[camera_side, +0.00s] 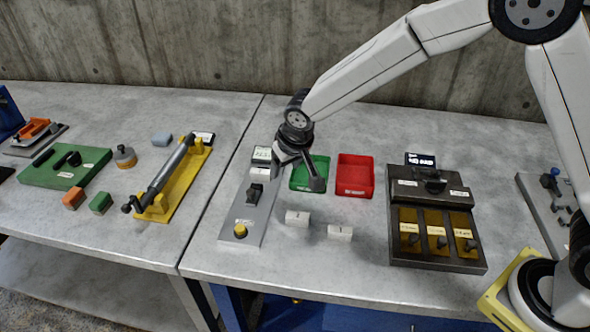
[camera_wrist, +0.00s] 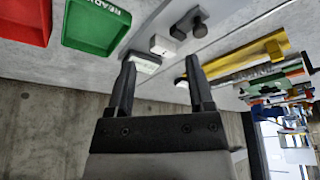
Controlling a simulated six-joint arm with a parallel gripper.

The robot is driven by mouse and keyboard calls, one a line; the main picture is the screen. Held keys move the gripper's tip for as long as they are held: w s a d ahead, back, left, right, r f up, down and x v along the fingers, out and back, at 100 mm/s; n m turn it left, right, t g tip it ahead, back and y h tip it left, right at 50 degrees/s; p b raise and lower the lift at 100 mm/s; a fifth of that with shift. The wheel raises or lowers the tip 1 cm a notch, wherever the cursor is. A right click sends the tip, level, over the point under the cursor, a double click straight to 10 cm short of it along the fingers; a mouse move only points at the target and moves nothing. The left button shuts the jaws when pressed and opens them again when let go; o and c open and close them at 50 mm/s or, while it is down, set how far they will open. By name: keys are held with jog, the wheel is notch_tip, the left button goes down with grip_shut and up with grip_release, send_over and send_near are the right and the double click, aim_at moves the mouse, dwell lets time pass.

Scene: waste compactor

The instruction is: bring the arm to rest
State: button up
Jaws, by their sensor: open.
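My gripper (camera_side: 301,172) hangs above the table in the side view, over the gap between the grey plate fixture and the green tray. In the wrist view my gripper (camera_wrist: 160,80) has its two dark fingers spread apart with nothing between them. The grey plate fixture (camera_side: 262,212) carries a small display, a dark block and a yellow knob. The green tray (camera_side: 320,172) is partly hidden behind my gripper in the side view; it also shows in the wrist view (camera_wrist: 97,28).
A red tray (camera_side: 355,175) stands right of the green one. Two white blocks (camera_side: 297,217) (camera_side: 340,232) lie in front. A dark station with slots (camera_side: 436,222) stands at right. A yellow-based cylinder fixture (camera_side: 172,182) and other items lie left. A concrete wall (camera_side: 200,45) stands behind.

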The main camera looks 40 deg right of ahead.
jog(key=s+d, duration=0.7)
jog(key=s, duration=0.4)
jog(key=s+d+r+g, duration=0.1)
jog(key=s+d, duration=0.7)
jog(key=s, duration=0.3)
jog(key=shift+d+r, duration=0.15)
